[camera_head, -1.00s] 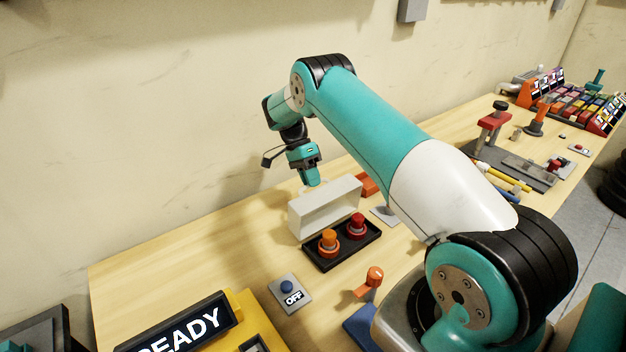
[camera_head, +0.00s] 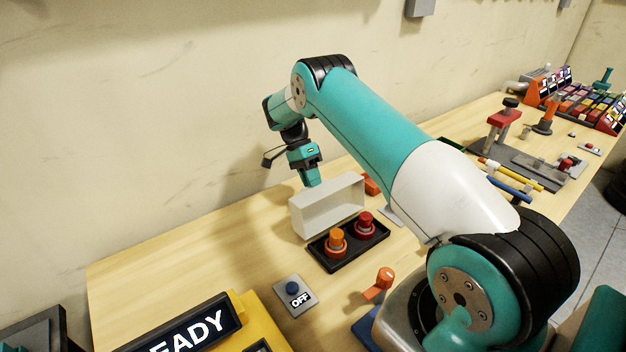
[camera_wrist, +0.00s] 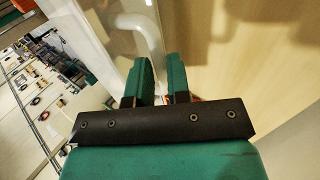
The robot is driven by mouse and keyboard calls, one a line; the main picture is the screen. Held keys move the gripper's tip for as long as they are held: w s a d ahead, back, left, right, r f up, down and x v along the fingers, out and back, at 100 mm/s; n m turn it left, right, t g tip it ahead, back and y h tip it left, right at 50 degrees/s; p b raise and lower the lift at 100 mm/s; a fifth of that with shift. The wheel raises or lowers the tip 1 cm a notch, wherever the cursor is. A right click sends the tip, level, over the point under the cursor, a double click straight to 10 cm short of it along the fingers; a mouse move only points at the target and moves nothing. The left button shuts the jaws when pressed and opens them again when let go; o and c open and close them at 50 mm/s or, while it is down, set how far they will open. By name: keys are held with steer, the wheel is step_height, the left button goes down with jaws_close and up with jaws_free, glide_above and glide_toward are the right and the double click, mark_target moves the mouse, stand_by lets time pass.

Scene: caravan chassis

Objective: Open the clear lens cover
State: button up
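The clear lens cover (camera_head: 333,210) is a pale, box-shaped hood in the head view. It stands tipped up on its edge behind a black base (camera_head: 343,257), its hollow side facing the front. An orange button (camera_head: 337,241) and a red button (camera_head: 365,223) on the base are uncovered. My gripper (camera_head: 311,184) is at the cover's top rear edge. In the wrist view its green fingers (camera_wrist: 160,66) are slightly apart, with a narrow gap. The cover's white loop handle (camera_wrist: 145,28) runs down to the fingertips; whether they touch it is unclear.
A blue button marked OFF (camera_head: 295,294) and an orange-red lever (camera_head: 379,283) lie in front. A yellow READY panel (camera_head: 245,318) is at lower left. The wall is close behind; table left of the cover is bare.

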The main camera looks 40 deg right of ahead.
steer(key=o, duration=0.3)
steer(key=shift+w+a+r, duration=0.1)
steer(key=shift+a+r, duration=0.05)
steer(key=shift+a, duration=0.1)
steer(key=r+p, duration=0.8)
steer(key=r, duration=0.2)
steer(key=r+p, duration=0.9)
steer(key=r, duration=0.1)
steer(key=shift+d, duration=0.2)
